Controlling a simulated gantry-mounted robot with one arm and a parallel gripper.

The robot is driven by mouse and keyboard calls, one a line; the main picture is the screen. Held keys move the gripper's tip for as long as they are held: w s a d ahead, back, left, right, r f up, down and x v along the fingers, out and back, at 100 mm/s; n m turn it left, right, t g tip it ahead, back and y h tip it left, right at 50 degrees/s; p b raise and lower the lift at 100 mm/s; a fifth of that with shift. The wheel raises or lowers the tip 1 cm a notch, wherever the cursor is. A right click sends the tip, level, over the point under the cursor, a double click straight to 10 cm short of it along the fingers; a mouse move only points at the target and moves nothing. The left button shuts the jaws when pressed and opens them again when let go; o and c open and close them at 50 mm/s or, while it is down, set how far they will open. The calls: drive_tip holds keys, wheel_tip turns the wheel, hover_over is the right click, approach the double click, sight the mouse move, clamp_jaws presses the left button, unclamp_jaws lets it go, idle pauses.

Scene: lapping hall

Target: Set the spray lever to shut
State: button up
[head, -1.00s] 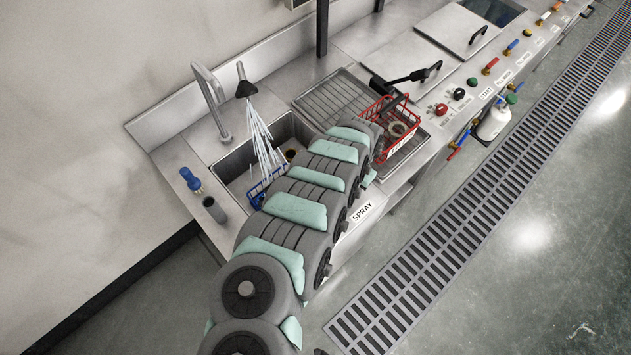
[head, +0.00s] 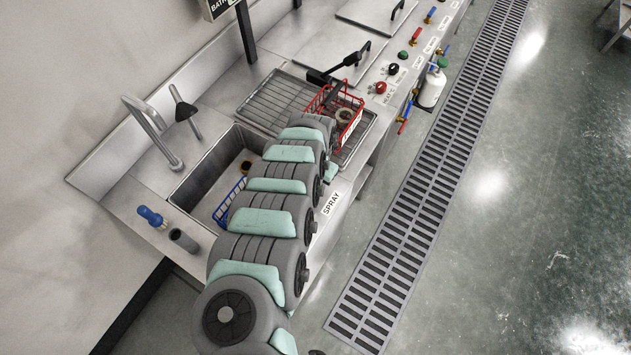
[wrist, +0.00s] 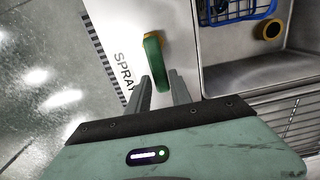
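The spray lever (wrist: 155,62) is green with a brass pivot at its upper end. It shows in the wrist view beside the printed SPRAY label (wrist: 124,75). My gripper (wrist: 162,78) has its two fingers apart, with the lever's free end between them, closer to the left finger. I cannot tell whether that finger touches it. In the head view my arm hides the lever and the gripper; the SPRAY label (head: 331,203) shows on the front edge. The spray nozzle (head: 184,108) above the sink (head: 205,180) has no water coming out.
A blue basket (head: 228,207) sits in the sink. A red basket (head: 349,121) stands on the drain rack to the right. A blue-handled tool (head: 150,216) and a grey tube (head: 184,241) are at the left sink edge. A floor grate (head: 420,210) runs along the front.

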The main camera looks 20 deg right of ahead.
drive_tip(key=o, duration=0.3)
wheel_tip(320, 180, up, 11)
drive_tip(key=shift+p, duration=0.45)
drive_tip(key=shift+f, duration=0.1)
idle(0.5)
